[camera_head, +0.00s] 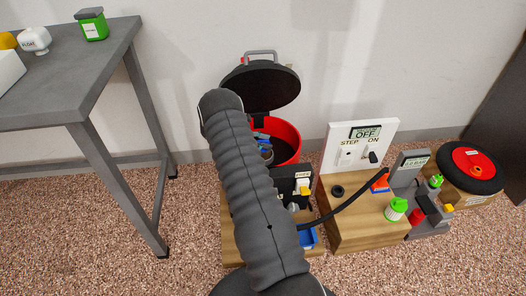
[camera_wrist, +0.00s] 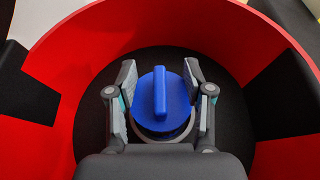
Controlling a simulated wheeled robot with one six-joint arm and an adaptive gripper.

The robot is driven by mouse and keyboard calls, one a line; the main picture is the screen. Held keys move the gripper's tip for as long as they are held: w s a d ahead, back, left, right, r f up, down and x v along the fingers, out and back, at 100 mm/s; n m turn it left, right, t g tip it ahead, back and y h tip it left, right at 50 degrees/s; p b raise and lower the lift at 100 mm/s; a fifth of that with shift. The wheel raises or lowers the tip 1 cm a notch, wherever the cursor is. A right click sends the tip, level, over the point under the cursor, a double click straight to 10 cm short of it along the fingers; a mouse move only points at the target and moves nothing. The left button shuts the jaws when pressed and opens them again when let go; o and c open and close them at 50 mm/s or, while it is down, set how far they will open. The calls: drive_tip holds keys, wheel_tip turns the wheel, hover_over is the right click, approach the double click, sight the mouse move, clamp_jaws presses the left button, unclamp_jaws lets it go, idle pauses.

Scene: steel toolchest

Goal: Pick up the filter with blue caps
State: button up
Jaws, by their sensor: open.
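In the wrist view the filter's round blue cap (camera_wrist: 173,96), with a raised bar across it, sits inside a red-walled round container (camera_wrist: 85,60). A clear or grey rim shows just below the cap; the rest of the filter is hidden. My gripper (camera_wrist: 160,80) is open, with one finger on each side of the cap. I cannot tell whether the fingers touch it. In the head view the red container (camera_head: 287,140) stands open with its black lid (camera_head: 262,86) raised. My dark arm covers its left part, and my gripper shows only in small part there.
A wooden block with a white STEP/ON panel (camera_head: 361,138) stands right of the container, with a black hose (camera_head: 345,203) beside it. A grey device (camera_head: 409,170) and a red-and-black round unit (camera_head: 470,166) are farther right. A grey table (camera_head: 75,70) stands at left.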

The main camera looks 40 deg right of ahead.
drive_tip(key=shift+s+d+f, duration=0.1)
drive_tip(key=shift+d, duration=0.05)
clamp_jaws()
idle(0.4)
